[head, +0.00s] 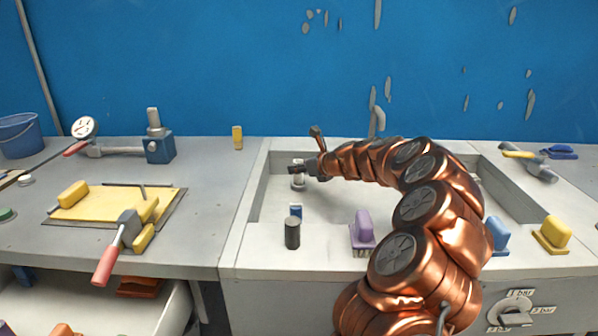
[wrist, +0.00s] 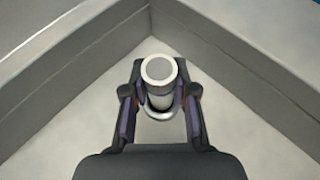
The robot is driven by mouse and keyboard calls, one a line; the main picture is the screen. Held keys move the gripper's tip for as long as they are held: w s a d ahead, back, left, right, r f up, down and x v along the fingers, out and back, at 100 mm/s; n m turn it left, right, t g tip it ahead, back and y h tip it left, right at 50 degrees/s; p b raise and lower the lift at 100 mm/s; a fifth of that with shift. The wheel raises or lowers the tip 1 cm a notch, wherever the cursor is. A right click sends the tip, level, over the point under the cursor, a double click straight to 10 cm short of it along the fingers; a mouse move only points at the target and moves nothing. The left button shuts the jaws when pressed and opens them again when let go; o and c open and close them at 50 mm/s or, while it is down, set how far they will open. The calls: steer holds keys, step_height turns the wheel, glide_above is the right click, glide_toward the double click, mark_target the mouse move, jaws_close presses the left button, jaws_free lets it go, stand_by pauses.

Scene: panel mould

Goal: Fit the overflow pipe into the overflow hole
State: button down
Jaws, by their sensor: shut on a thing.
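The overflow pipe is a short pale grey cylinder with a round light top. It stands upright in my gripper in the wrist view (wrist: 158,70), and its lower part shows below my gripper in the head view (head: 298,183). My gripper (head: 297,169) is shut on the pipe, with a dark finger on each side of it in the wrist view (wrist: 159,104). The pipe is inside the grey basin (head: 252,205), near its back left corner. A pale rim curves around the pipe low down in the wrist view. I cannot tell whether it belongs to the pipe or to the hole. The overflow hole is not clearly visible.
A black cylinder (head: 292,234) and a purple block (head: 362,232) stand along the basin's front edge. Blue (head: 497,235) and yellow (head: 554,233) blocks stand to the right. A yellow board (head: 100,205) and tools lie on the left bench. Basin walls rise close around my gripper.

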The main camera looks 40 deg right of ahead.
steer(key=shift+f, duration=0.1)
steer(key=c, duration=0.9)
jaws_free()
steer(key=shift+s, duration=0.1)
steer(key=p+v, duration=0.2)
steer(key=v, duration=1)
